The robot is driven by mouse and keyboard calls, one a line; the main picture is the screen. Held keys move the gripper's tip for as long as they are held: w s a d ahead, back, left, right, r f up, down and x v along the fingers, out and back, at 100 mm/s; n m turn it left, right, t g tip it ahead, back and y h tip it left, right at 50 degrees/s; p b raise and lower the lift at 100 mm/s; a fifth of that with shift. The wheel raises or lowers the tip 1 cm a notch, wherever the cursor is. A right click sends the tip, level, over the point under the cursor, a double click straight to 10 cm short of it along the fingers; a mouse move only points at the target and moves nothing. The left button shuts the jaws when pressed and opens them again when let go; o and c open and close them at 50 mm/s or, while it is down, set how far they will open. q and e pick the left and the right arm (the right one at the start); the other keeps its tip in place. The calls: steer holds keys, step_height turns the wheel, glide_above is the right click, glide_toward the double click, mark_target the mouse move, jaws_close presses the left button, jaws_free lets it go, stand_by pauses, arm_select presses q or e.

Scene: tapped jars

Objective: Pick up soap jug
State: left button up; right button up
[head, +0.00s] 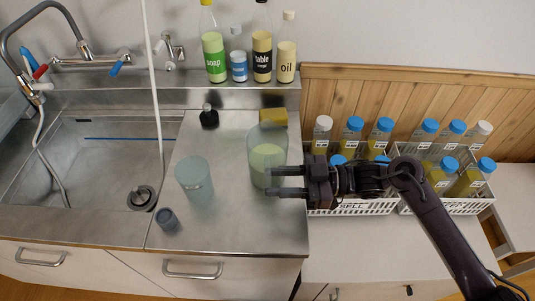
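A clear jug (266,150) with pale green liquid in its lower part stands upright on the steel counter, near the counter's right edge. It bears no label that I can read. My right gripper (270,182) reaches in from the right at the jug's lower right side. Its two dark fingers are apart and overlap the jug's outline. I cannot tell whether they touch it, and part of the jug's right side is hidden by them. A bottle labelled soap (213,55) stands on the back ledge. My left gripper is not in view.
An empty bluish cup (194,180), a small dark cup (167,219) and a small black bottle (209,117) stand left of the jug. A yellow sponge (273,117) lies behind it. White crates (350,207) of capped bottles are under my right arm. The sink (95,150) is left.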

steer(key=shift+w+a, duration=0.15)
steer(key=shift+a, duration=1.1)
steer(key=c, duration=0.6)
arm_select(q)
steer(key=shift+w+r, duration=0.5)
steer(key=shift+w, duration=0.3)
arm_select(e)
jaws_close()
steer(key=shift+r, duration=0.1)
